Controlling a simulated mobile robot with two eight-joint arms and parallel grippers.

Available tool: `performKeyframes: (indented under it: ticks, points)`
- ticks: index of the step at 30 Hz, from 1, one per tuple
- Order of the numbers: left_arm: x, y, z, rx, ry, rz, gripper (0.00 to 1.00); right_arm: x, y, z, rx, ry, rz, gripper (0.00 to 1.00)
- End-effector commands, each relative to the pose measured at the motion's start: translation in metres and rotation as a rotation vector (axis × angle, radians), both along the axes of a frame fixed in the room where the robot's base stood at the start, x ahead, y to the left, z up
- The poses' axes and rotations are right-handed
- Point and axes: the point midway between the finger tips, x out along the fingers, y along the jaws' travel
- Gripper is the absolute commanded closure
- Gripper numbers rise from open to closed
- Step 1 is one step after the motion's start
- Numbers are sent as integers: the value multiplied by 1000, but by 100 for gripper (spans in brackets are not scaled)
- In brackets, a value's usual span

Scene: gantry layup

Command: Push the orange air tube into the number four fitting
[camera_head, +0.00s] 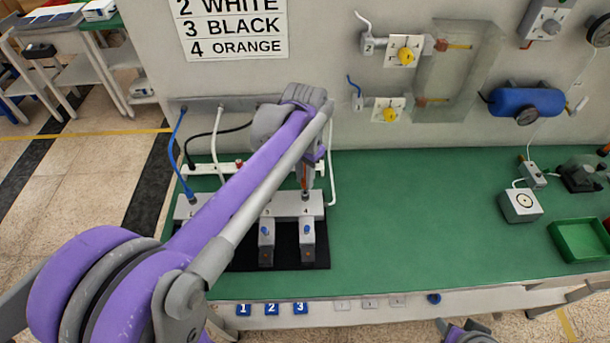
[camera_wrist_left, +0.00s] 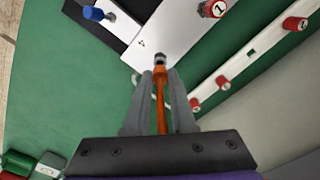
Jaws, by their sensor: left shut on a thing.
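My left gripper (camera_head: 305,188) reaches over the bench from the left, pointing down at the grey valve block (camera_head: 285,208). It is shut on the orange air tube (camera_head: 304,178), which also shows between the fingers in the left wrist view (camera_wrist_left: 160,100). The block's face carries a 4 in the left wrist view. The number four fitting (camera_wrist_left: 160,58) is a small metal collar there, right at the tube's tip. I cannot tell whether the tip is inside it or only against it. Part of my right arm's end (camera_head: 465,332) shows at the bottom edge; its fingers are not clear.
Blue, white and black tubes (camera_head: 178,150) hang left of my gripper. A white strip with red caps (camera_wrist_left: 222,82) lies behind the block. A sign (camera_head: 232,30) lists tube colours. The green bench (camera_head: 420,220) is clear to the right, up to a white box (camera_head: 520,206) and green tray (camera_head: 580,240).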

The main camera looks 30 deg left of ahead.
Motion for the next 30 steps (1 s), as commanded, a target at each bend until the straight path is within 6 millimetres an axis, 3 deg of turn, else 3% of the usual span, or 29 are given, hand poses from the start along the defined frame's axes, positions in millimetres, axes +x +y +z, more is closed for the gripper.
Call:
performKeyframes:
  ticks: [30]
  points:
    - [0, 0, -27, 0, 0, 0, 100, -6, 0, -20, 0, 11, 0, 50]
